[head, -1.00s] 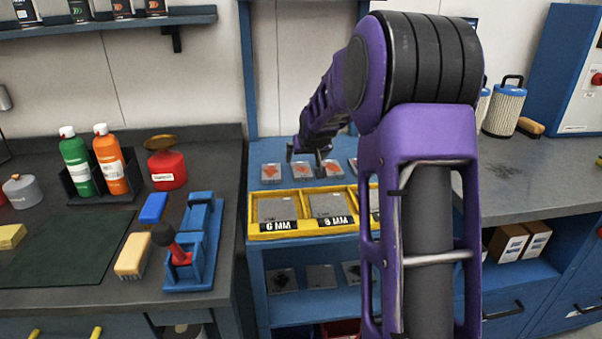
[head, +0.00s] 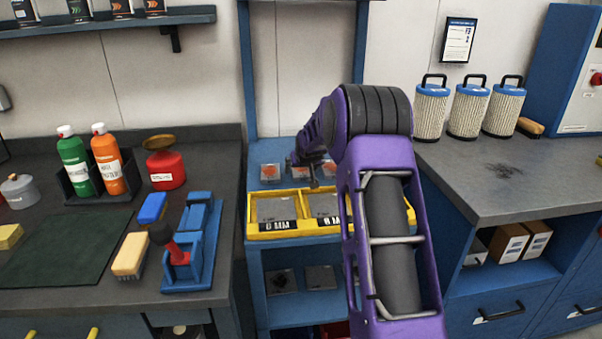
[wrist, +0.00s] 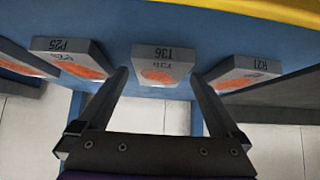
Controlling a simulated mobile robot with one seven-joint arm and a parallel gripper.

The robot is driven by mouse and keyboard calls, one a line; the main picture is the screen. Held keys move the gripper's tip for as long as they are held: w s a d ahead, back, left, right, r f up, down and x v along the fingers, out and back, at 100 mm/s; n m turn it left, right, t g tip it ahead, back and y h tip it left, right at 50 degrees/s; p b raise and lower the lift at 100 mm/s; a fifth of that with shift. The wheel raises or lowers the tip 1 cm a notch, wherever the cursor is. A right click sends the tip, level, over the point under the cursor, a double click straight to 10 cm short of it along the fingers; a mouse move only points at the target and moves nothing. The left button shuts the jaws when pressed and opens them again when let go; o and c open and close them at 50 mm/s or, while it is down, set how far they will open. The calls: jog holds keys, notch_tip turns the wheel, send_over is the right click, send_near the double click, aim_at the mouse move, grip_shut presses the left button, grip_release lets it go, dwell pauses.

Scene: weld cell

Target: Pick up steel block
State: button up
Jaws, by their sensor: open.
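Several grey steel blocks with orange patches stand in a row on the blue shelf. In the wrist view, the block marked T36 (wrist: 162,66) is centred between the fingertips, with the block reading P25 (wrist: 72,60) to the left and the one reading H21 (wrist: 243,73) to the right. In the head view, one block (head: 270,173) shows left of my gripper (head: 304,172); others are partly behind it. My gripper also shows in the wrist view (wrist: 160,75). It is open and empty, its fingers either side of T36; contact cannot be told.
A yellow tray (head: 262,235) with labelled compartments holding grey plates lies in front of the blocks. A lower blue shelf holds more plates (head: 320,278). The left bench has bottles, a red can (head: 166,170) and a blue clamp fixture (head: 193,250). Filters (head: 432,108) stand at right.

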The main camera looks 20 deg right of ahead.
grip_shut()
dwell(0.5)
jog(key=shift+w+r, duration=0.15)
jog(key=shift+r, duration=0.05)
